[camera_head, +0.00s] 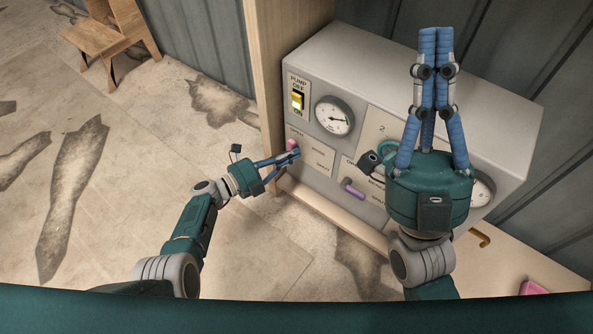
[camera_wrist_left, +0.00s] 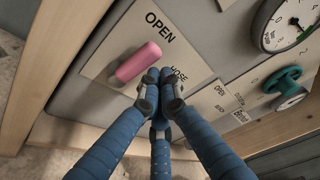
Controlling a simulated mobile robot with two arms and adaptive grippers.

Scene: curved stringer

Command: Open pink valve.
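The pink valve handle (camera_head: 292,144) is on the left part of the grey panel, and in the left wrist view the pink handle (camera_wrist_left: 138,62) lies tilted across a plate marked OPEN and CLOSE. My left gripper (camera_head: 292,156) is at the panel beside the handle. In the left wrist view its blue fingertips (camera_wrist_left: 160,77) are together, just right of the handle, with nothing between them. I cannot tell whether they touch the handle. My right gripper (camera_head: 436,34) points up in front of the panel, fingers together and empty.
The panel (camera_head: 330,63) also has a yellow pump switch (camera_head: 297,101), a round gauge (camera_head: 334,116), a green valve wheel (camera_wrist_left: 286,81) and a purple handle (camera_head: 353,188). A wooden post (camera_head: 264,60) stands left of it. The floor at left is clear up to a wooden chair (camera_head: 105,38).

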